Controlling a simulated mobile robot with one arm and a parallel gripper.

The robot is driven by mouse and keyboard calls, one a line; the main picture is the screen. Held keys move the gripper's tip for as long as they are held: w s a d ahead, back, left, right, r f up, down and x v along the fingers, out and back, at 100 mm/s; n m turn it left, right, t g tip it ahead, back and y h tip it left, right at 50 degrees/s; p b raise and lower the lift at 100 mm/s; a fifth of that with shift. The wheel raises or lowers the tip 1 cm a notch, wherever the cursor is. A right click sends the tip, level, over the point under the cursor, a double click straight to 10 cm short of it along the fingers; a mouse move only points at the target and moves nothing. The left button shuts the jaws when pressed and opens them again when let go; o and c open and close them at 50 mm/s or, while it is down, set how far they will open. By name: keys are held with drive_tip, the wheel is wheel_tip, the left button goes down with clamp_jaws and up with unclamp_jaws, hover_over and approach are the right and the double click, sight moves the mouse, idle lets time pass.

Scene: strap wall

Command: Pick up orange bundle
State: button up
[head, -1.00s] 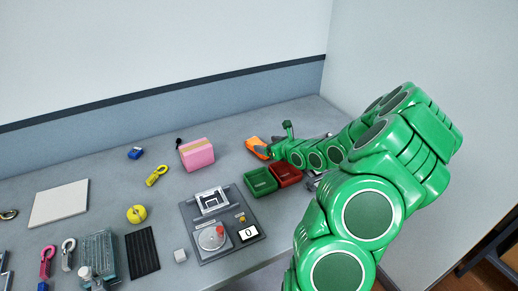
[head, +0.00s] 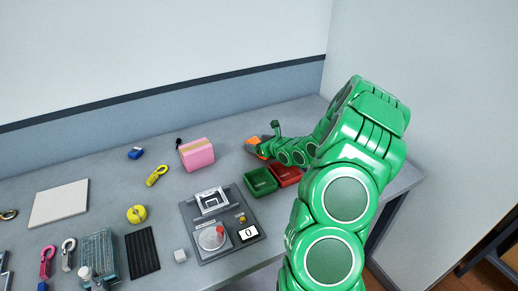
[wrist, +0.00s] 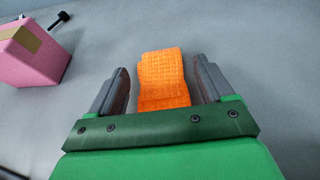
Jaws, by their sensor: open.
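The orange bundle (wrist: 163,80) lies on the grey table, a folded woven piece seen in the wrist view between my fingers. In the head view the orange bundle (head: 254,141) shows only in part, at the tip of my green arm. My gripper (wrist: 163,76) is open, with one dark-padded finger on each side of the bundle. Gaps of grey table show between the bundle and both fingers. The near end of the bundle is hidden behind the gripper's green front bar.
A pink box (head: 196,153) with a tan strip stands left of the bundle. Green (head: 260,181) and red (head: 286,175) trays sit in front of my forearm. A grey device (head: 214,226) with a display stands nearer. The wall rises behind the table.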

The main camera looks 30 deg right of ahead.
drive_tip(key=shift+c, duration=0.3)
drive_tip(key=c, duration=1)
drive_tip(key=shift+r, duration=0.1)
drive_tip(key=shift+r, duration=0.55)
wheel_tip(320, 180, up, 2)
drive_tip(key=shift+r, duration=0.15)
drive_tip(key=s+a+r, duration=0.1)
drive_tip(key=s+r, duration=0.2)
drive_tip(key=s, duration=0.1)
drive_tip(key=s+a+r, duration=0.2)
drive_tip(key=s+r, duration=0.1)
drive_tip(key=s, duration=0.2)
drive_tip(key=s+a+r, duration=0.1)
drive_tip(key=s+r, duration=0.2)
drive_tip(key=s, duration=0.1)
drive_tip(key=shift+s+a+r, duration=0.15)
drive_tip(key=shift+a+r, duration=0.05)
drive_tip(key=shift+r, duration=0.05)
